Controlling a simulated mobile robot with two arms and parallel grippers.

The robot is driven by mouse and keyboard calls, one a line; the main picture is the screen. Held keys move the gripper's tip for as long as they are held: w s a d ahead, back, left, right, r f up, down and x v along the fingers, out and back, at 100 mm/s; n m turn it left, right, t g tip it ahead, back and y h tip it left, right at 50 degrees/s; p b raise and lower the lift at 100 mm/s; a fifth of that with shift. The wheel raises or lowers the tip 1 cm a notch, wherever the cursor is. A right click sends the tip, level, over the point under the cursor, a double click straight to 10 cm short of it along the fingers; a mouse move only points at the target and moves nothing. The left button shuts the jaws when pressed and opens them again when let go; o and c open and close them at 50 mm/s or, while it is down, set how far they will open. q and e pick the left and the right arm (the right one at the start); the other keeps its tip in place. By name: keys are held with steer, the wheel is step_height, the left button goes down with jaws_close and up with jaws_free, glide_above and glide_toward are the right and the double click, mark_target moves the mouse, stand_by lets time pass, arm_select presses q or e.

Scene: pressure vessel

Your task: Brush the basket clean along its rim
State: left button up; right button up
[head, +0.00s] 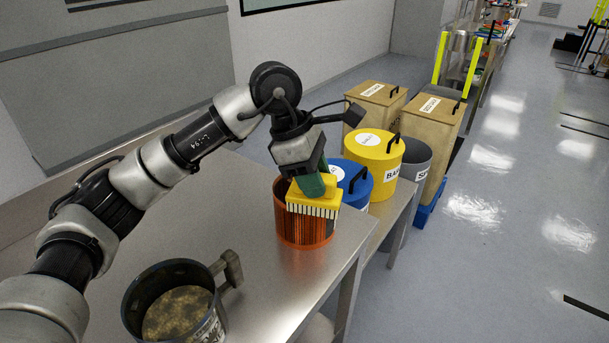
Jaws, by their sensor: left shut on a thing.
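The basket (301,229) is an orange-red, round, ribbed container standing upright near the right edge of the steel table. A brush (315,200) with a green handle, a yellow head and pale bristles is at the right front part of the basket's rim. The bristles overlap the rim in the picture; I cannot tell whether they touch it. My left gripper (308,172) is shut on the brush's green handle above the basket. The brush and gripper hide part of the rim and the basket's inside. My right gripper is not in view.
A dark pot (133,310) with brownish contents and a side handle stands on the table (262,290) at the front. Blue (357,187), yellow (374,165) and grey (414,160) lidded bins and wooden boxes (432,125) stand beyond the basket. The table between pot and basket is clear.

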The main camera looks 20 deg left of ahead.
arm_select(q)
steer(key=shift+a+b, duration=0.4)
steer(key=shift+a, duration=1.25)
steer(key=shift+s+a+f+b, duration=0.15)
steer(key=shift+a+b, duration=0.3)
steer(key=shift+a, duration=0.95)
step_height(320, 180, up, 6)
steer(key=p, duration=0.4)
